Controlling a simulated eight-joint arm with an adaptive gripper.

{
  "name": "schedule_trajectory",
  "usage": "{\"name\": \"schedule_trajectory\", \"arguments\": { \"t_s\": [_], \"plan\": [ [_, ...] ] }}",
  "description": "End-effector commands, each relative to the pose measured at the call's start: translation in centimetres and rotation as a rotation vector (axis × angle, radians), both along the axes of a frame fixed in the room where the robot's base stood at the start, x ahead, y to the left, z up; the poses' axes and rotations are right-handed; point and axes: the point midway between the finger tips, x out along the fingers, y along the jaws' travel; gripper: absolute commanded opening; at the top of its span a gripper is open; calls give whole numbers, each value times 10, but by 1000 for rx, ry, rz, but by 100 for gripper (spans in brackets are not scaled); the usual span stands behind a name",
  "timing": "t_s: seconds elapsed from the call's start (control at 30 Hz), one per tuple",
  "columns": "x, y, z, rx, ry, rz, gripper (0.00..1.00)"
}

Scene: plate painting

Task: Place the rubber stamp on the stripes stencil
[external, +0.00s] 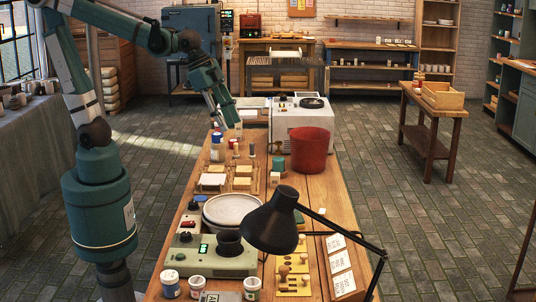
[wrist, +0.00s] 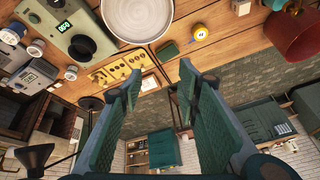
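My gripper (external: 224,112) hangs over the far left part of the workbench in the external view. In the wrist view its two fingers (wrist: 158,84) are spread apart with nothing between them. A yellow board (external: 293,284) with several wooden-knobbed pieces stands at the near end of the bench; it also shows in the wrist view (wrist: 118,70). I cannot tell which piece is the rubber stamp. White marked cards (external: 341,262) lie in a wooden holder to the right of the board. I cannot make out which one, if any, is the stripes stencil.
A black lamp (external: 272,222) partly hides the near bench. A white plate (external: 233,207) and a green scale-like device (external: 210,262) stand to its left. A red bucket (external: 310,149), bottles (external: 217,146) and small yellow blocks (external: 243,171) stand farther back. Some bare wood shows at the right edge.

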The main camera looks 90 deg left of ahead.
Motion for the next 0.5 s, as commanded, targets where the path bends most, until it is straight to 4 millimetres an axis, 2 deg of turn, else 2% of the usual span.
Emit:
{"name": "schedule_trajectory", "arguments": {
  "t_s": [0.2,0.5],
  "plan": [
    [-34,29,-1,-37,-39,105,33],
    [-78,63,-10,-89,-94,246,33]
  ]
}}
